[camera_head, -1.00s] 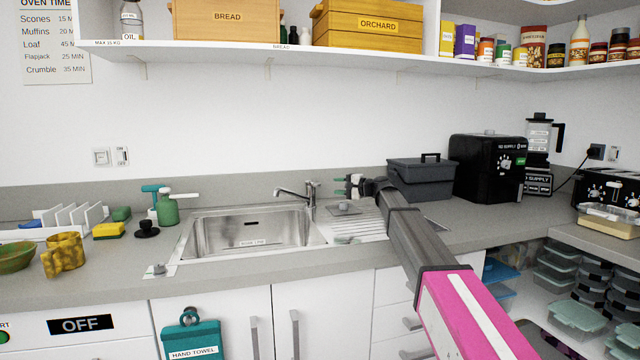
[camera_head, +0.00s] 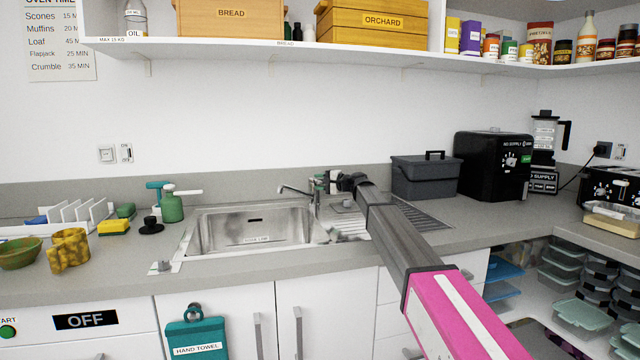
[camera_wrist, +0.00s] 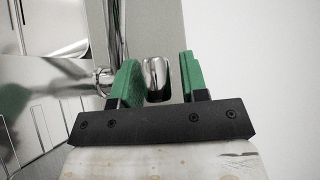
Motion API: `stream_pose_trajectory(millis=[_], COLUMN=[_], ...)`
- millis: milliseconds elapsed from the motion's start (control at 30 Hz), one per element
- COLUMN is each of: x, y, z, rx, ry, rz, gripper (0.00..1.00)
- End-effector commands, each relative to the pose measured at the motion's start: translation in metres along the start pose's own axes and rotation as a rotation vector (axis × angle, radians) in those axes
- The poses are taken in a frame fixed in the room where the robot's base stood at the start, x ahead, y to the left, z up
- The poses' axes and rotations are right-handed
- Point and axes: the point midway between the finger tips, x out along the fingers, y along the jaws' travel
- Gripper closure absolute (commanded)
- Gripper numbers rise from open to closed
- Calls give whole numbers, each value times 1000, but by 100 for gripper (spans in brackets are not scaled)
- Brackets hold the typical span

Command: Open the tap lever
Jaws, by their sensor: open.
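The chrome tap (camera_head: 296,190) stands at the back right of the steel sink, its spout pointing left. In the wrist view, the chrome tap lever (camera_wrist: 156,78) sits between the two green finger pads of my gripper (camera_wrist: 158,82). The pads stand apart, with gaps on both sides of the lever; the left gap is the smaller. In the head view, my gripper (camera_head: 325,182) is at the tap's top right, and my arm comes in from the lower right. The gripper partly hides the lever there.
The steel sink (camera_head: 190,240) and its drainer lie below the tap. A grey lidded box (camera_head: 425,177) and a black appliance (camera_head: 492,165) stand to the right on the worktop. A green soap bottle (camera_head: 171,207) stands left of the sink. A shelf (camera_head: 270,45) overhangs the back.

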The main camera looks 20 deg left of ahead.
Motion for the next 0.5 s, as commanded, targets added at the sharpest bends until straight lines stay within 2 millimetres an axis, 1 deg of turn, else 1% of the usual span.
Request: stream_pose_trajectory(millis=[133,167,200,267,300,500], x=[0,0,0,0,0,-1], y=[0,0,0,0,0,-1], z=[0,0,0,0,0,0], rx=[0,0,0,0,0,2], ry=[0,0,0,0,0,0], rz=[0,0,0,0,0,3], gripper=[60,63,76,95,100,100])
